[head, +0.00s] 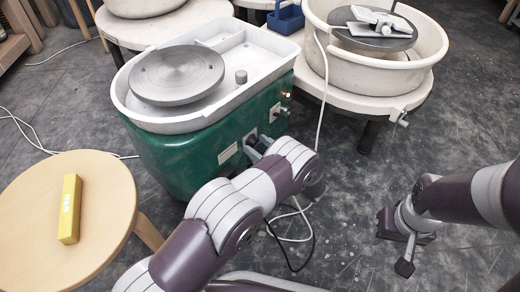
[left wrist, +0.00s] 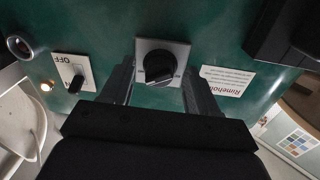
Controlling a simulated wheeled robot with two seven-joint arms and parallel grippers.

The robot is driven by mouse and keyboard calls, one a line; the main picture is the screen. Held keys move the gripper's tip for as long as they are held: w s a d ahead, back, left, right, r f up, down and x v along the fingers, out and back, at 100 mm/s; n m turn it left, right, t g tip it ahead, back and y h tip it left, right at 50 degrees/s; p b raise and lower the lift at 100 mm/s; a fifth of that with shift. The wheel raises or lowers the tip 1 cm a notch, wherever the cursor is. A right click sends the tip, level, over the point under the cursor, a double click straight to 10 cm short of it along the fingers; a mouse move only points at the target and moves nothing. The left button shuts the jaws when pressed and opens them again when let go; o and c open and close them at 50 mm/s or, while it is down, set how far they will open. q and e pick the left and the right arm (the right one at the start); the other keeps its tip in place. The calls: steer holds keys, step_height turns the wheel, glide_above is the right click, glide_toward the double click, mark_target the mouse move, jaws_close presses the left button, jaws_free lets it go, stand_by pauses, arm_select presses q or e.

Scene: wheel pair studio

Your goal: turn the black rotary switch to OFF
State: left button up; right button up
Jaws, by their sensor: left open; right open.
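The black rotary switch (left wrist: 158,66) sits on a light square plate on the green wall of the wheel's housing. Its plate has small marks that I cannot read, and I cannot tell which mark the knob points to. My left gripper (left wrist: 160,88) is open, with one finger on each side of the switch in the left wrist view. I cannot tell if a finger touches it. In the head view my left gripper (head: 258,146) is at the housing's front face. My right gripper (head: 396,244) is open and empty above the floor, at the right.
A toggle switch (left wrist: 75,82) marked OFF and ON sits beside the rotary switch, with a lit lamp near it. A printed label (left wrist: 228,80) is on the other side. A stool (head: 110,225) with a yellow block (head: 69,209) stands left. Cables lie on the floor.

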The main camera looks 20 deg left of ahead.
arm_select(q)
steer(key=c, duration=1)
steer(key=shift+c, duration=0.2)
steer(key=n, duration=0.5)
steer(key=shift+f+n, duration=0.1)
steer(key=shift+n, duration=0.2)
steer(key=n, duration=0.6)
steer(key=shift+w+d+y, duration=0.1)
steer(key=shift+y, duration=0.2)
steer(key=shift+n, duration=0.4)
steer(key=o, duration=1)
